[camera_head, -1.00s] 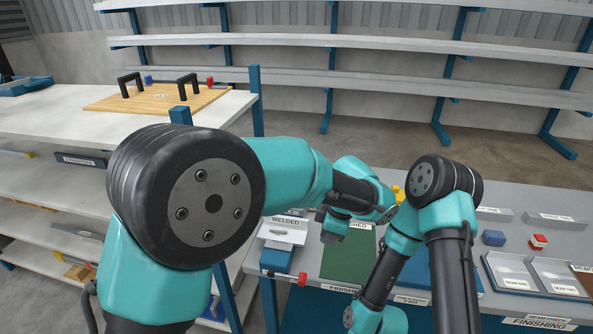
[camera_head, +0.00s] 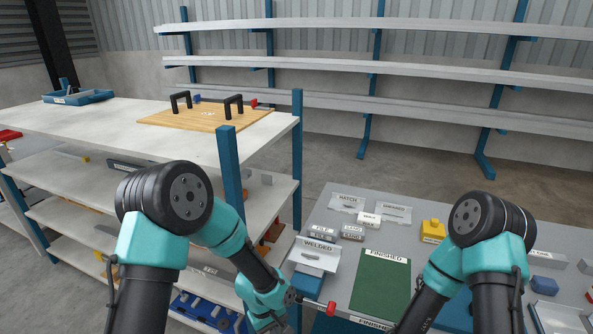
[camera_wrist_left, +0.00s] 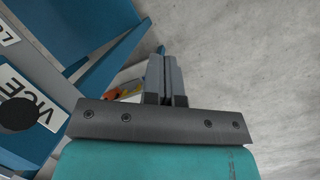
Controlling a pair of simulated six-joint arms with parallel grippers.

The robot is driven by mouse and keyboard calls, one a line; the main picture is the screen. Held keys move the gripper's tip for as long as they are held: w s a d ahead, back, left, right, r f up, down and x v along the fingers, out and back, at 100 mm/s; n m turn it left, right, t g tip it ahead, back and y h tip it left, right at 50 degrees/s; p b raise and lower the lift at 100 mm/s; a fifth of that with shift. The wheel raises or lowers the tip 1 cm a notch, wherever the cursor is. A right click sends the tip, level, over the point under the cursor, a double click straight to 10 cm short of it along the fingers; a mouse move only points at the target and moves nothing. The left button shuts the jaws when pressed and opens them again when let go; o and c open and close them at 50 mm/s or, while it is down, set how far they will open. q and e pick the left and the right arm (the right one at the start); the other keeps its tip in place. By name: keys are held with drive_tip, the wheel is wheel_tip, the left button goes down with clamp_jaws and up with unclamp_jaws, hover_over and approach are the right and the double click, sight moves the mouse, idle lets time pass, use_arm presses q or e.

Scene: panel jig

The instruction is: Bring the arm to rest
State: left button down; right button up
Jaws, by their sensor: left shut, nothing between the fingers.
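My left arm (camera_head: 235,240) is folded low at the front left, between the shelving rack and the grey table. Its wrist (camera_head: 262,300) is near the bottom edge of the head view, and its fingertips cannot be made out there. In the left wrist view my left gripper (camera_wrist_left: 166,72) is shut, its two fingers together with nothing between them. The concrete floor lies beyond them. My right arm (camera_head: 455,255) is bent over the right of the table; its gripper is out of frame.
The shelving rack (camera_head: 110,121) stands left, carrying a wooden panel (camera_head: 203,118) with two black handles. The grey table has a green mat (camera_head: 381,284), a welded tray (camera_head: 315,255) and a yellow block (camera_head: 432,230). A red-tipped tool (camera_head: 330,308) sits close to my left wrist.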

use_arm(q)
drive_tip(key=s+a+f+m+t, duration=0.1)
drive_tip(key=s+a+f+m, duration=0.1)
drive_tip(key=s+a+f, duration=0.2)
drive_tip(key=s+a+f+m+t+h, duration=0.1)
drive_tip(key=s+a+f+m, duration=0.1)
drive_tip(key=s+a+f, duration=0.3)
drive_tip(key=s+a, duration=0.4)
drive_tip(key=a, duration=0.3)
drive_tip(key=shift+f, duration=0.2)
